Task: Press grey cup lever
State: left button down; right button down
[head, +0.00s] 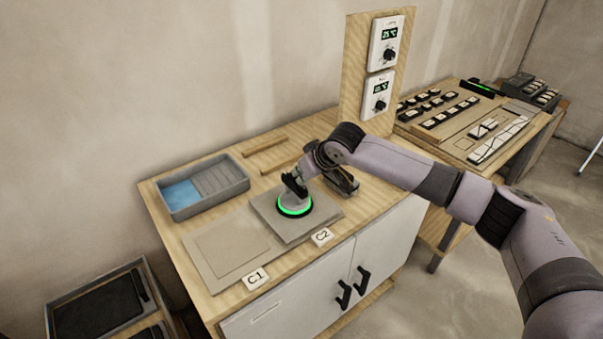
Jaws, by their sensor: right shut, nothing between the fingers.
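The grey suction cup (294,206) stands on the square grey tile at the C2 place (321,232). A green glowing ring runs around its base. My right gripper (295,185) reaches down from the right onto the top of the cup and is shut, with nothing between its fingers. The fingertips are at the cup's top, where the dark lever seems to be. The gripper partly hides the lever, so its position and any contact are hard to tell. My left gripper is not in view.
A grey tray (245,186) with blue water stands at the left back. An empty tile outline lies by the C1 label (255,279). A dark object (343,183) lies behind the gripper. A panel with two thermostats (380,92) rises at the back.

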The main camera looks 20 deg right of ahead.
jog(key=shift+f, duration=0.1)
jog(key=shift+s+d+f+t+b, duration=0.1)
jog(key=shift+s+f+t+b, duration=0.1)
jog(key=shift+f+b, duration=0.25)
jog(key=shift+s+f+t+b, duration=0.1)
jog(key=shift+f+t+b, duration=0.15)
jog(key=shift+b, duration=0.2)
jog(key=shift+s+f+t+y+b, duration=0.3)
jog(key=shift+f+t+y+b, duration=0.1)
jog(key=shift+t+b, duration=0.25)
jog(key=shift+r, duration=0.4)
jog(key=shift+w+r+p, duration=0.25)
jog(key=shift+r+p, duration=0.5)
jog(key=shift+p, duration=0.45)
jog(key=shift+r, duration=0.1)
